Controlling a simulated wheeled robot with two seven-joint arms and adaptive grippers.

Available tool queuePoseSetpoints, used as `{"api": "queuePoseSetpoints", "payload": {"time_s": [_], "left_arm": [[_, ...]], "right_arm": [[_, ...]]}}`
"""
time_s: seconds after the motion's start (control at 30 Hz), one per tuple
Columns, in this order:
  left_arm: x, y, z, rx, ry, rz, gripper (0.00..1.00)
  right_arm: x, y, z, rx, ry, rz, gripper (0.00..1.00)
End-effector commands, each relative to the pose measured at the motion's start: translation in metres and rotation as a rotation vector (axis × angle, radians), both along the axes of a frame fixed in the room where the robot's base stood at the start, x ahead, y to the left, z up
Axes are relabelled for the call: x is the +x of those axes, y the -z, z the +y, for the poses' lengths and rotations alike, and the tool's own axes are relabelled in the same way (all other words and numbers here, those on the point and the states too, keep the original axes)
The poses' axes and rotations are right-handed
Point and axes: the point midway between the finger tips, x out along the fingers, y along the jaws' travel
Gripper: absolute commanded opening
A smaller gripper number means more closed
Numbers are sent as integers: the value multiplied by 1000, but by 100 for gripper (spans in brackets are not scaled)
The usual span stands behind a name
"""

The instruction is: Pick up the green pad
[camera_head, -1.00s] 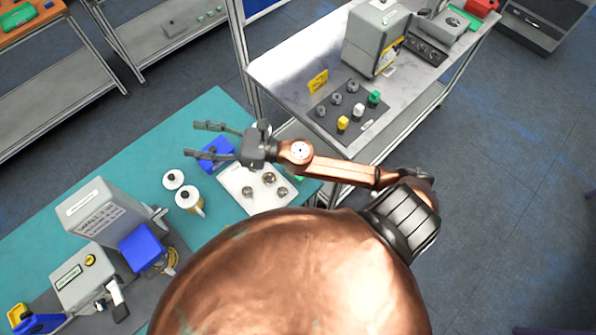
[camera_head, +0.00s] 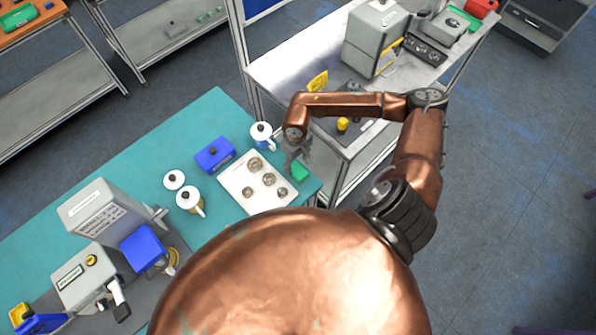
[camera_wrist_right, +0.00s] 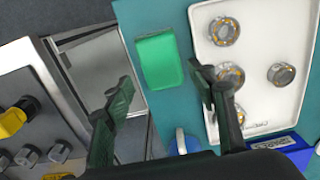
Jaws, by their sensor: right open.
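The green pad (camera_head: 300,173) lies on the teal table top near its right edge, beside the white tray (camera_head: 241,190). My right gripper (camera_head: 298,158) hangs over that edge, pointing down, and partly covers the pad. In the right wrist view the pad (camera_wrist_right: 158,60) shows as a bright green block just beyond the open, empty fingers (camera_wrist_right: 163,86), roughly between their tips. It looks apart from both fingers. My left gripper is not in view.
The white tray holds several round metal parts. A blue box (camera_head: 214,154) and a white-and-blue mug-like pot (camera_head: 262,135) stand behind it. A metal bench with a yellow knob (camera_head: 342,124) stands close to the right of the table.

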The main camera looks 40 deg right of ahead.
Motion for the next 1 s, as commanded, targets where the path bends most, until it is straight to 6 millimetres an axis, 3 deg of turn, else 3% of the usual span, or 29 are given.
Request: {"api": "queuePoseSetpoints", "payload": {"time_s": [0.23, 0.4, 0.67, 1.0], "left_arm": [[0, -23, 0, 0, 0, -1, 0], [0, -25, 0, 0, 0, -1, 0], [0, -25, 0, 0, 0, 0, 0], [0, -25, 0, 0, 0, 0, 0]], "right_arm": [[-6, 30, 2, 4, 3, 3, 52], [-4, 50, 2, 4, 2, 1, 52], [-4, 53, 1, 3, 2, -1, 52], [-4, 53, 1, 3, 2, -1, 29]]}}
